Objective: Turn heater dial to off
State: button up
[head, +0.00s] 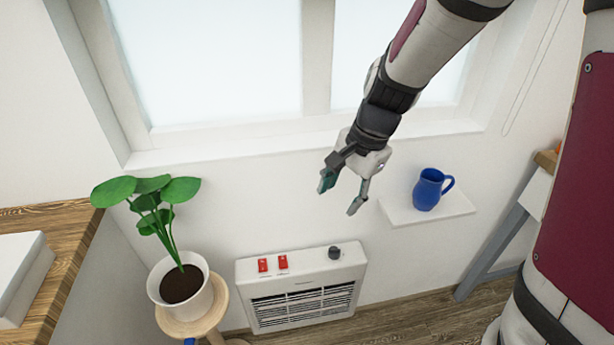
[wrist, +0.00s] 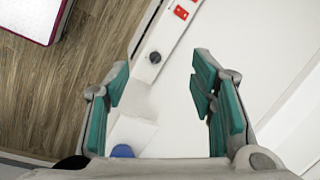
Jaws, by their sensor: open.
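The white heater (head: 303,296) is mounted low on the wall below the window. Its small black dial (head: 334,252) is on the top face at the right end, and two red switches (head: 272,263) are at the left. In the wrist view the dial (wrist: 155,57) lies beyond the fingertips, left of the middle, with the red switches (wrist: 185,9) above it; the dial's pointer setting is too small to read. My gripper (head: 342,193) is open and empty, above the heater and apart from it. It also shows in the wrist view (wrist: 158,82) with its teal finger pads spread.
A blue jug (head: 428,190) stands on a white wall shelf (head: 459,206) right of my gripper. A potted plant (head: 168,283) on a round wooden stand is left of the heater. A wooden desk (head: 72,240) is at far left. Wall space directly above the heater is clear.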

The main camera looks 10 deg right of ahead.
aim_at(335, 249)
jog(key=w+d+f+m+b, duration=0.1)
jog(key=w+f+m+b, duration=0.1)
jog(key=f, duration=0.8)
jog(key=w+d+f+m+h+b, duration=0.1)
jog(key=w+f, duration=0.3)
jog(key=f, duration=0.7)
jog(key=w+d+f+m+h+b, duration=0.1)
jog(key=w+f+m+b, duration=0.1)
jog(key=f, duration=0.8)
jog(key=shift+w+d+f+m+g+b, duration=0.1)
jog(key=shift+w+f+m+g+b, duration=0.3)
jog(key=shift+m+b, duration=0.35)
jog(key=shift+c, duration=0.6)
jog(key=shift+n, duration=0.25)
jog(key=c, duration=1.1)
